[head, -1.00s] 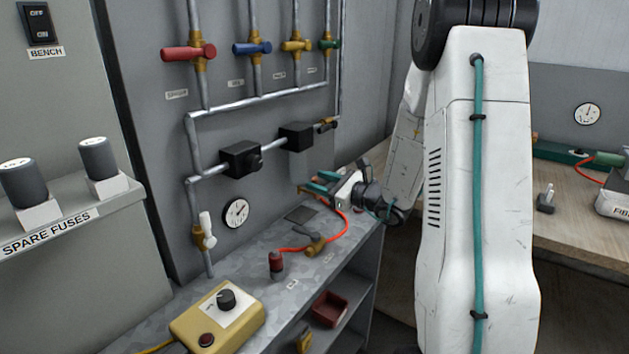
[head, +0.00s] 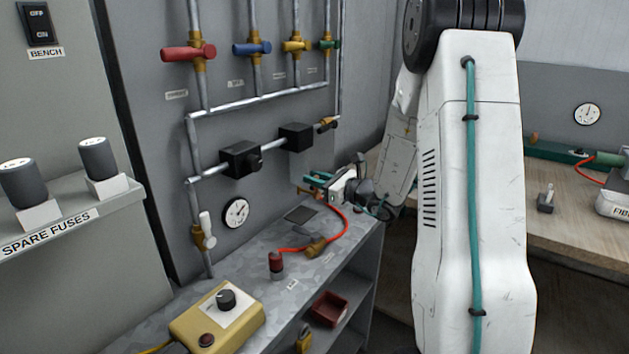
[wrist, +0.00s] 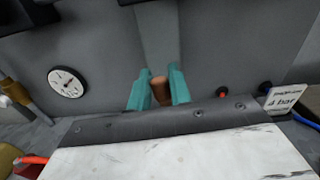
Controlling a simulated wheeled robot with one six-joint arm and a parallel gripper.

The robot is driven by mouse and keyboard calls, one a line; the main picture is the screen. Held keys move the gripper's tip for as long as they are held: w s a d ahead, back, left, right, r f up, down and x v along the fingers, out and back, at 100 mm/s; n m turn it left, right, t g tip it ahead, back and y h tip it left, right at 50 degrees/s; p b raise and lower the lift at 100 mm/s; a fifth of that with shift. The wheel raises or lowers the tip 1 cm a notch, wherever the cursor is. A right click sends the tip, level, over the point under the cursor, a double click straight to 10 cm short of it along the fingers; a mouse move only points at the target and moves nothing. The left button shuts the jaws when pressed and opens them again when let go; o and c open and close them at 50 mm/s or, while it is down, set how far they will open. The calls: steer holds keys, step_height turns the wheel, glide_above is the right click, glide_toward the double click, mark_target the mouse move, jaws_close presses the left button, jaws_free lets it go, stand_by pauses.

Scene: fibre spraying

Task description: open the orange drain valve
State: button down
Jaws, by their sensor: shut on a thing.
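My gripper (head: 312,183) is at the back panel, above the far end of the metal bench. In the wrist view its teal fingers (wrist: 158,90) are shut on an orange-brown piece, the orange drain valve (wrist: 160,93), which sits between the fingertips in front of the grey panel. Only its near face shows; the fingers cover its sides. I cannot tell from these views how far the valve is turned.
A pressure gauge (head: 236,213) is on the panel left of my gripper. An orange hose (head: 338,224) with a brass fitting (head: 316,247) lies on the bench below. A yellow control box (head: 217,318) stands at the front. Red, blue, yellow and green valve handles line the pipes above.

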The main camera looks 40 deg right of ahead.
steer(key=shift+w+d+m, duration=0.1)
steer(key=shift+d+m, duration=0.15)
steer(key=shift+m, duration=0.35)
steer(key=c, duration=1.3)
jaws_free()
steer(key=v, duration=0.7)
steer(key=shift+s+d+r, duration=0.1)
steer(key=shift+s, duration=0.25)
